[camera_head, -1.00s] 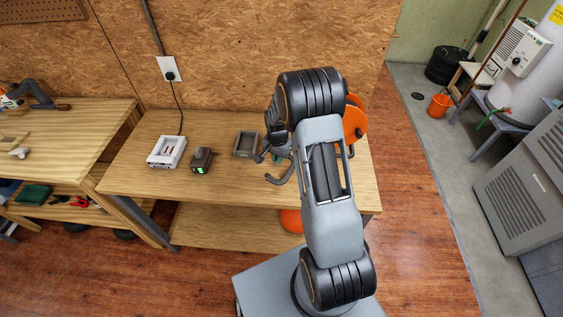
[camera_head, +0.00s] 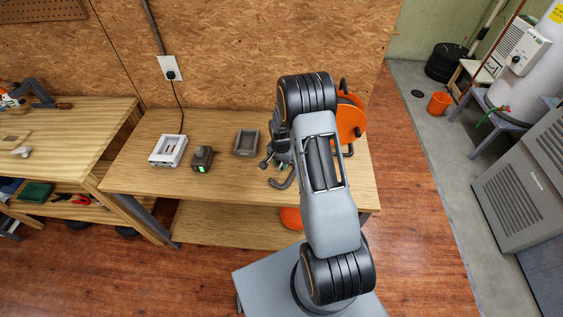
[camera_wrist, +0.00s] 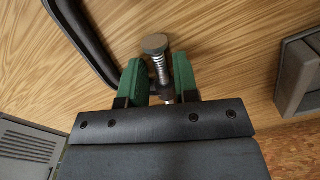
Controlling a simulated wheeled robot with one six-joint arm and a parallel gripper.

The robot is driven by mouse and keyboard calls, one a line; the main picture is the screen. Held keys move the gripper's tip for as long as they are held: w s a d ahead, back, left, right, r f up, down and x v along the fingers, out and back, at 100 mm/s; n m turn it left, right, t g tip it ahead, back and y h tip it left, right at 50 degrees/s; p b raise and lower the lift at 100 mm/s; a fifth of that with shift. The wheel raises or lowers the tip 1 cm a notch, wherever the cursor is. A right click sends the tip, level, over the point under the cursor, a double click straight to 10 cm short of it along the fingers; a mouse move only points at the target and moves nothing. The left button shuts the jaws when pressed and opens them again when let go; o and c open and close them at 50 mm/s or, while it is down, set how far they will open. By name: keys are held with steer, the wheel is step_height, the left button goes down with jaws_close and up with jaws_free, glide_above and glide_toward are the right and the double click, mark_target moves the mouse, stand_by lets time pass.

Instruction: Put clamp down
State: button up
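The clamp (camera_head: 283,182) shows in the head view as a dark curved frame at my gripper, over the middle of the workbench (camera_head: 225,187). In the wrist view, its spring-wound screw with a round grey end (camera_wrist: 160,65) stands between the two green fingers of my gripper (camera_wrist: 158,88). A dark curved bar at the upper left of the wrist view appears to be its frame. My gripper is shut on the clamp. Whether the clamp touches the benchtop cannot be told. My arm hides most of my gripper in the head view.
A grey open box (camera_head: 246,143) sits left of my gripper and also shows in the wrist view (camera_wrist: 303,75). Further left are a dark battery-like block (camera_head: 201,159) and a white charger (camera_head: 167,151). An orange reel (camera_head: 350,118) stands at right. The front left benchtop is clear.

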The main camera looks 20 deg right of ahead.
steer(key=shift+o, duration=0.7)
steer(key=shift+r, duration=0.3)
step_height(320, 180, up, 11)
steer(key=b, duration=0.2)
step_height(320, 180, up, 11)
steer(key=n+t, duration=0.2)
steer(key=n, duration=0.2)
glide_above(281, 164)
steer(key=s+a, duration=0.5)
steer(key=s, duration=0.2)
steer(key=s+a+r+n+t, duration=0.1)
steer(key=s+a+r+n, duration=0.1)
steer(key=s, duration=0.4)
steer(key=s+a+r+n+t, duration=0.1)
steer(key=s+a+r+n, duration=0.1)
steer(key=s, duration=0.5)
steer(key=shift+a+r+n+t, duration=0.3)
steer(key=shift+r+n, duration=0.55)
steer(key=shift+n, duration=0.35)
steer(key=shift+s+d, duration=0.1)
steer(key=shift+s, duration=0.05)
